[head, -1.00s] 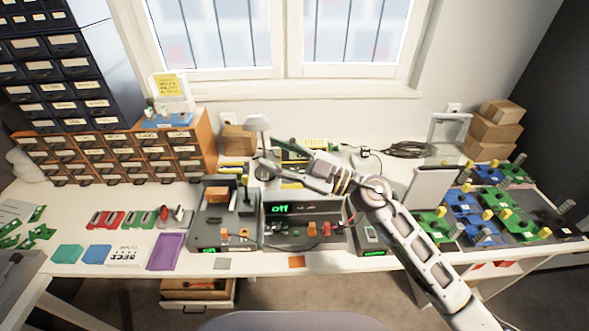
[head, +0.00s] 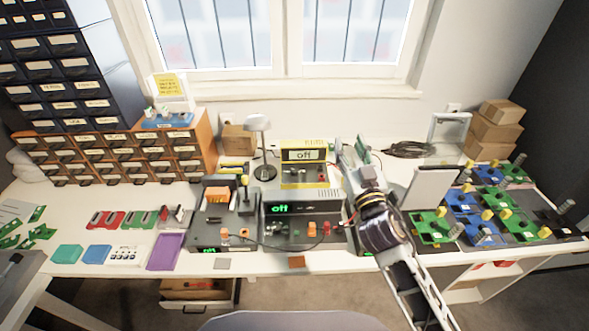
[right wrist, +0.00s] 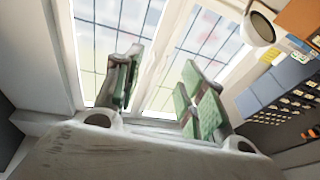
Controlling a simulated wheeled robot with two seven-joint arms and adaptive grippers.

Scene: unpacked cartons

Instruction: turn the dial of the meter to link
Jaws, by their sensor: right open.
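The yellow meter (head: 303,155) stands at the back middle of the desk. Its display reads "off", and its dial (head: 294,178) seems to be the dark part low on its front; its pointing direction is too small to read. My right gripper (head: 351,146) is open and empty, to the right of the meter and apart from it. In the right wrist view, its green-padded fingers (right wrist: 160,92) are spread with only the window behind them. The meter does not show in the right wrist view. My left gripper is not in view.
A dark bench unit (head: 290,207) with a green "off" display stands in front of the meter. A lamp (head: 261,145) stands to the meter's left. A white upright panel (head: 430,187) and boards with colored parts are on the right. Black cable (head: 408,149) lies behind.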

